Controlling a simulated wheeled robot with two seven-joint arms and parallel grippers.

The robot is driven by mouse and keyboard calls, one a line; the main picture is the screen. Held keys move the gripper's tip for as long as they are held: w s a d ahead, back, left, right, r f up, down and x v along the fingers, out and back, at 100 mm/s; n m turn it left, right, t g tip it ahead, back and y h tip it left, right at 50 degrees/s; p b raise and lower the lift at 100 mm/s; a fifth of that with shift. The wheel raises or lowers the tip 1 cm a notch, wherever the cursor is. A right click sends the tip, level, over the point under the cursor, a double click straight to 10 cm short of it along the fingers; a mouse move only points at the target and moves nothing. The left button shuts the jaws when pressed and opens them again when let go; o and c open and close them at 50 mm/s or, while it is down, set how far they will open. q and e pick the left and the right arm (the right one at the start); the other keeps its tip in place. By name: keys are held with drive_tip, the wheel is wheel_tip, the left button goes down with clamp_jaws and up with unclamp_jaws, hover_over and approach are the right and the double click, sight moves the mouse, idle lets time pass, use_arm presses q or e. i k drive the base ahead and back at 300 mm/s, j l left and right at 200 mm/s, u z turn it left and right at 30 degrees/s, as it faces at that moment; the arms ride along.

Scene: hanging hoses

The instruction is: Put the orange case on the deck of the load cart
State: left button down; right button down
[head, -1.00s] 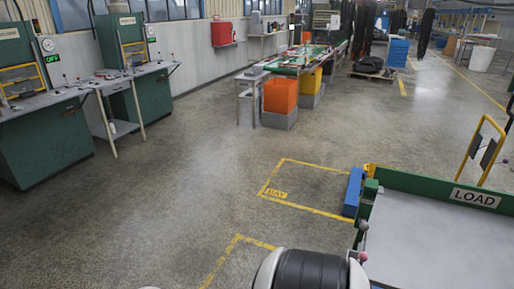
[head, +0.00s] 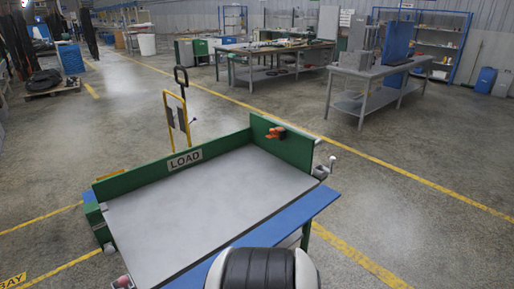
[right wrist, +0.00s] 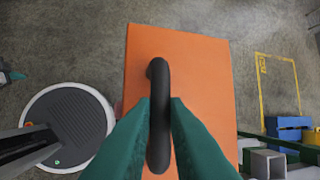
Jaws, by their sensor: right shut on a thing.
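The orange case (right wrist: 185,90) hangs from my right gripper (right wrist: 160,105), whose teal fingers are shut around its black handle. The case fills the middle of the right wrist view and is not visible in the head view. The load cart's grey deck (head: 205,205) is bare in the head view, with green walls at its back and right. A yellow frame with a black handle stands behind it. Neither gripper shows in the head view. A small teal piece at the right wrist view's left edge may be my left gripper (right wrist: 10,76), too cut off to read.
A blue ledge (head: 270,235) runs along the cart's near right side. An orange fitting (head: 275,132) sits on the green wall. Blue blocks (right wrist: 288,128) show at the right of the wrist view, near a yellow floor outline (right wrist: 262,85). Workbenches (head: 375,85) stand well behind; floor between is clear.

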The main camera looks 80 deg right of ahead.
sight(221, 188)
drive_tip(key=l+z, duration=0.3)
drive_tip(key=z, duration=0.2)
drive_tip(key=i+l+z, duration=0.1)
drive_tip(key=l+z, duration=0.2)
drive_tip(key=z, duration=0.2)
drive_tip(key=i+l, duration=0.15)
drive_tip(key=l, duration=0.25)
drive_tip(key=i+l, duration=0.15)
drive_tip(key=l, duration=0.3)
drive_tip(key=i+l, duration=0.1)
drive_tip(key=l, duration=0.3)
drive_tip(key=i+l, duration=0.15)
drive_tip(key=l, duration=0.25)
drive_tip(key=i+l, duration=0.15)
drive_tip(key=l, duration=0.3)
